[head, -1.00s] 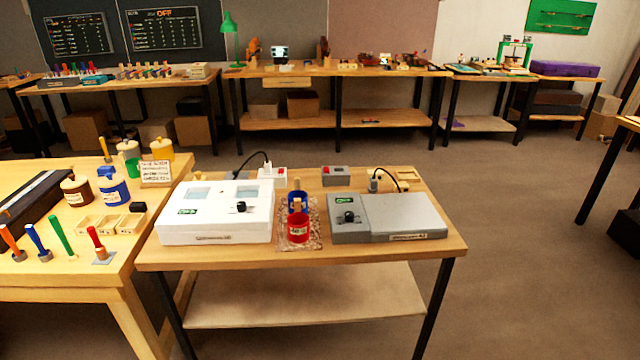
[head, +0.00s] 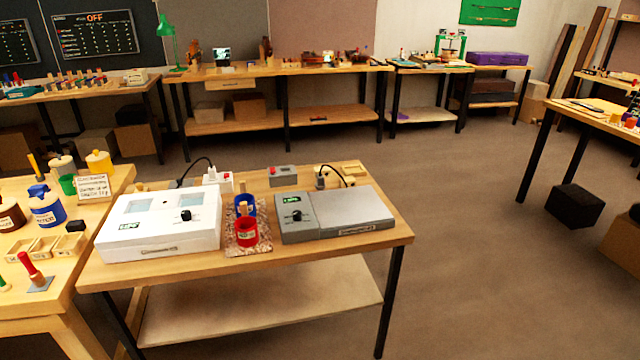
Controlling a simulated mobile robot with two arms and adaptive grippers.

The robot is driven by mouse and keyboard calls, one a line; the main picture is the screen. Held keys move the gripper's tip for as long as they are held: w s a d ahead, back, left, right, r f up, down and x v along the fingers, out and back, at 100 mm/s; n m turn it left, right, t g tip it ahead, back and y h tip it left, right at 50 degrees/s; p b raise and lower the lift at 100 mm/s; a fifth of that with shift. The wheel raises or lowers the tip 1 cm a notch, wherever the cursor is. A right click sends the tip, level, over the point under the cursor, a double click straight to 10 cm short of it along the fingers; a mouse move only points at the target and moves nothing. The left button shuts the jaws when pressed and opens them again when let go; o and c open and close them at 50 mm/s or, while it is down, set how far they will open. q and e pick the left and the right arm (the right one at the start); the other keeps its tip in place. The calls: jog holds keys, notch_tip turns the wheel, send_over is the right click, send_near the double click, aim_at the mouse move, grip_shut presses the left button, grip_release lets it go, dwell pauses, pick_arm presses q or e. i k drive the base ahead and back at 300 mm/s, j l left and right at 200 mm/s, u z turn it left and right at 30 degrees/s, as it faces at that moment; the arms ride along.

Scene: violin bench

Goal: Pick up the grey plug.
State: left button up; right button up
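A small grey plug (head: 320,180) stands at the back of the middle table (head: 398,238), behind the grey machine (head: 345,212). A black cable arcs from its top down to the right, toward the back of that machine. The plug is small here, and I cannot tell whether it sits in a socket. A second black cable runs from behind the white machine (head: 158,226) to a white plug (head: 211,173) at a white socket block with a red part (head: 225,180). Neither of my grippers is in view.
Blue (head: 245,205) and red (head: 247,233) pots stand on a mat between the machines. A grey box with a red button (head: 283,176) and a wooden tray (head: 352,168) sit at the table's back. A crowded bench (head: 100,235) adjoins on the left.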

aim_at(320, 185)
jog(key=i+l+u, duration=0.55)
jog(key=i+l, duration=0.25)
jog(key=i, duration=0.05)
